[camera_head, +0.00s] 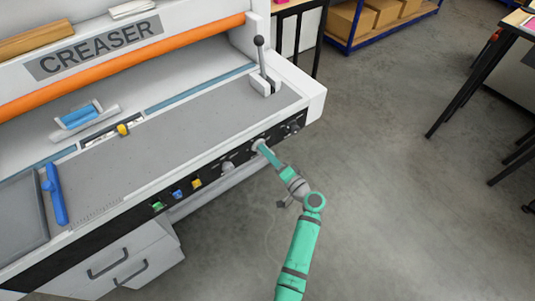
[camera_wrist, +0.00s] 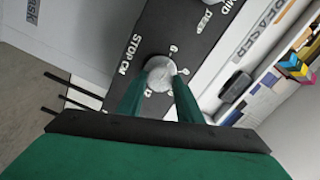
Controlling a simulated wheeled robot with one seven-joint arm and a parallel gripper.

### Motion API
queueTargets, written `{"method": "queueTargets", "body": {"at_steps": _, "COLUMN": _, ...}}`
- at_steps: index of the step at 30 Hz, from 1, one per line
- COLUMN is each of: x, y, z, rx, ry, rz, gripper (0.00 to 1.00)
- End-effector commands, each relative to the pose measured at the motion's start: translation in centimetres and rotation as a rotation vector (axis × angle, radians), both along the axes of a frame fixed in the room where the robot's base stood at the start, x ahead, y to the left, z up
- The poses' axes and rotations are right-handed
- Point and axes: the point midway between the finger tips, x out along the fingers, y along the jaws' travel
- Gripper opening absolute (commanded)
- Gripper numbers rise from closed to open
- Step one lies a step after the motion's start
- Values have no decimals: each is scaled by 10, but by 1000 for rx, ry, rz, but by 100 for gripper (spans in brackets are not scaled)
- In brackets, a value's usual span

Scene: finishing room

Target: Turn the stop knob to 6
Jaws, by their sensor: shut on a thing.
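The stop knob (camera_wrist: 160,72) is a round pale grey knob on the dark front panel of the creaser (camera_head: 100,45). The wrist view shows the words STOP CM beside it and several white numerals around it, a 6 among them. My gripper (camera_wrist: 159,84) is shut on the knob, with one green finger on each side. In the head view my gripper (camera_head: 261,148) reaches the front panel and hides most of the knob. I cannot tell which numeral the knob points to.
Another round knob (camera_head: 228,168) sits left of my gripper, then yellow (camera_head: 196,183), blue (camera_head: 177,194) and green (camera_head: 158,206) buttons. A dark knob (camera_head: 295,127) is to the right. A lever (camera_head: 262,62) stands on top. The floor (camera_head: 400,190) at right is clear.

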Motion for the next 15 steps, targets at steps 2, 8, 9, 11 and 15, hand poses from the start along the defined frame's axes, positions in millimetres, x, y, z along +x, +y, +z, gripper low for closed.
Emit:
{"method": "queueTargets", "body": {"at_steps": 2, "x": 0, "y": -4, "z": -2, "rx": -35, "ry": -22, "rz": -9, "gripper": 10}}
{"method": "queueTargets", "body": {"at_steps": 8, "x": -1, "y": -4, "z": -2, "rx": -99, "ry": -68, "rz": -8, "gripper": 10}}
{"method": "queueTargets", "body": {"at_steps": 9, "x": -1, "y": -4, "z": -2, "rx": -106, "ry": -73, "rz": -8, "gripper": 10}}
{"method": "queueTargets", "body": {"at_steps": 11, "x": -1, "y": -4, "z": -2, "rx": -117, "ry": -81, "rz": -8, "gripper": 10}}
{"method": "queueTargets", "body": {"at_steps": 15, "x": -1, "y": -4, "z": -2, "rx": -129, "ry": -90, "rz": -8, "gripper": 10}}
